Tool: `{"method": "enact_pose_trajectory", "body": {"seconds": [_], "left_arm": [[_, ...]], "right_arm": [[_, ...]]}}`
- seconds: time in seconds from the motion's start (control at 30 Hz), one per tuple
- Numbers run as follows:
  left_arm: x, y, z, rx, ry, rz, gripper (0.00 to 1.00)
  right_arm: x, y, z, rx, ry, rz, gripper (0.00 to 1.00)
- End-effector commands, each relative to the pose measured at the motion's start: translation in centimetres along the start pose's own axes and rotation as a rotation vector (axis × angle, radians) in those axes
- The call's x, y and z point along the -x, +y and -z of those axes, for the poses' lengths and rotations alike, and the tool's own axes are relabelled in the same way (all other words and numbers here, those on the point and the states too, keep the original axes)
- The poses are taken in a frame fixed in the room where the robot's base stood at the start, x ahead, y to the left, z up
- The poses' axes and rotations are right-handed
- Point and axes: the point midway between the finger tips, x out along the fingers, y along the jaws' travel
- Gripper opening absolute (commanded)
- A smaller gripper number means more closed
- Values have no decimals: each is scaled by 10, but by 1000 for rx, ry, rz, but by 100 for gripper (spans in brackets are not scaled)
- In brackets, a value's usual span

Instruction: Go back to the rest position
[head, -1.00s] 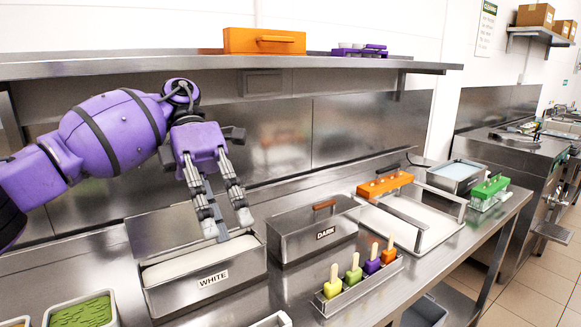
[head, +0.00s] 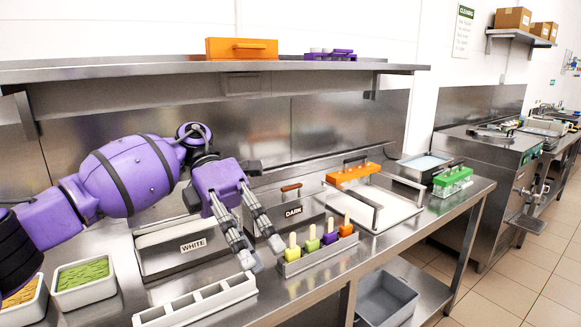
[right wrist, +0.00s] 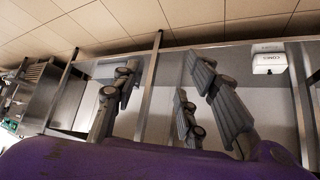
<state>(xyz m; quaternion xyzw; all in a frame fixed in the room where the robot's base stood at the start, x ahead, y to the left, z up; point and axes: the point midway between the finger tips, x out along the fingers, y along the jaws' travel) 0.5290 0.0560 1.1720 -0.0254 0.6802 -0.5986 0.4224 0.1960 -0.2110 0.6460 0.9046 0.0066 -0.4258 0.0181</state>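My left gripper (head: 260,250) reaches in from the left in the head view, fingers pointing down and apart, with nothing between them. It hangs in front of the steel WHITE bin (head: 194,258), whose top is open on pale contents, and just left of the steel rack of colored pops (head: 318,259). The arm partly hides the DARK bin (head: 292,222), which has a brown-handled lid. My right gripper (right wrist: 160,88) shows only in the right wrist view, with spread, empty fingers in front of a steel table frame.
A white slotted holder (head: 196,302) lies at the counter's front edge. Tubs of green (head: 83,278) and orange bits stand at left. An overhead shelf (head: 180,66) runs behind the arm. A grey bin (head: 387,298) sits below.

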Motion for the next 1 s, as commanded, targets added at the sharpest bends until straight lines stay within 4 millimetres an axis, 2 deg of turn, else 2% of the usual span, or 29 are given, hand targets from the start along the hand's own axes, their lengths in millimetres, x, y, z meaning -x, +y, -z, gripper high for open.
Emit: {"method": "enact_pose_trajectory", "body": {"seconds": [0.03,0.23,0.4,0.53,0.63,0.73,0.83,0.93,1.0], "left_arm": [[-16,5,-6,5,-25,50,31],[-82,17,-35,39,-185,288,31],[-133,21,-60,142,-409,570,31],[-153,31,-72,275,-609,785,31],[-159,46,-76,405,-769,940,31],[-162,70,-70,558,-934,1083,31],[-164,103,-55,736,-1100,1215,31],[-170,143,-28,935,-1266,1331,31],[-179,172,-1,1087,-1380,1404,31]], "right_arm": [[1,-1,4,-1,6,1,40],[0,-6,22,-7,31,10,40],[5,-6,25,-9,30,10,40],[11,-4,17,-9,10,8,40],[15,-4,16,-10,5,9,40],[17,-6,22,-10,14,13,40],[19,-8,31,-10,26,18,40],[20,-10,38,-9,36,22,40],[22,-10,43,-8,42,23,40]]}}
